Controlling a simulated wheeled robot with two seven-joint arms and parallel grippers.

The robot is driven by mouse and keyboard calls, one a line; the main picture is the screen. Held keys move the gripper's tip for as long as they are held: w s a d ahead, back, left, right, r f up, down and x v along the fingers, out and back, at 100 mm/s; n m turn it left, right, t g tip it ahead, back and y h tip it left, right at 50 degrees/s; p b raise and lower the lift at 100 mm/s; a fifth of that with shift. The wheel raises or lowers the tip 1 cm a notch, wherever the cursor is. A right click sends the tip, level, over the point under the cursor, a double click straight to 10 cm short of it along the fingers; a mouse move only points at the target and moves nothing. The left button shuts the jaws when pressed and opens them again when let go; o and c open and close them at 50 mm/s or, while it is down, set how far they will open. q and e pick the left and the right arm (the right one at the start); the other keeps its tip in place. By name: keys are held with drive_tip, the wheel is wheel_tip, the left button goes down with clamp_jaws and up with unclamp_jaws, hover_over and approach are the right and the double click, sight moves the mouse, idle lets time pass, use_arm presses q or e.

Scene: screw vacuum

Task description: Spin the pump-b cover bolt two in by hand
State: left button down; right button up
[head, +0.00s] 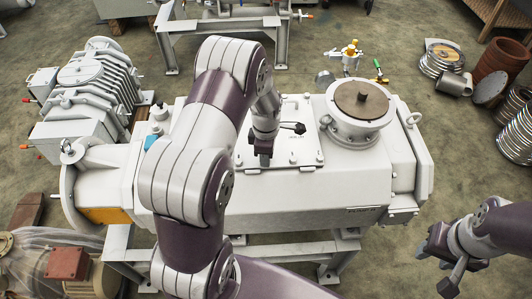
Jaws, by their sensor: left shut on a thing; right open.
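The large grey-white pump (350,185) lies across the middle of the head view on a metal frame. A flat cover plate (300,140) is on its top, with small bolts (320,157) at its edges. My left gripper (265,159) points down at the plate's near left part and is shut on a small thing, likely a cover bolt. That thing is hidden by the fingers, so I cannot tell how it sits in its hole. My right gripper (432,262) is open and empty, off the pump's near right side.
A round flanged port with a brown lid (361,98) rises right of the plate. A brass valve (348,52) and a green-handled tool (378,68) are behind it. A finned pump (85,110) stands at left. Metal rings (440,58) and bellows (515,125) lie at right.

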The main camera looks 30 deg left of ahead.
use_arm(q)
drive_tip(key=m, duration=0.4)
drive_tip(key=shift+m+p, duration=0.3)
drive_tip(key=shift+p, duration=0.05)
drive_tip(key=m, duration=0.4)
drive_tip(key=shift+m, duration=0.3)
drive_tip(key=m+p, duration=0.1)
drive_tip(key=m, duration=0.3)
drive_tip(key=shift+w+r, duration=0.1)
drive_tip(key=m, duration=1)
drive_tip(key=shift+w+p, duration=0.1)
drive_tip(key=shift+p, duration=0.2)
drive_tip(key=m, duration=0.9)
drive_tip(key=shift+r+m, duration=0.1)
drive_tip(key=shift+m, duration=2.2)
drive_tip(key=shift+a, duration=0.1)
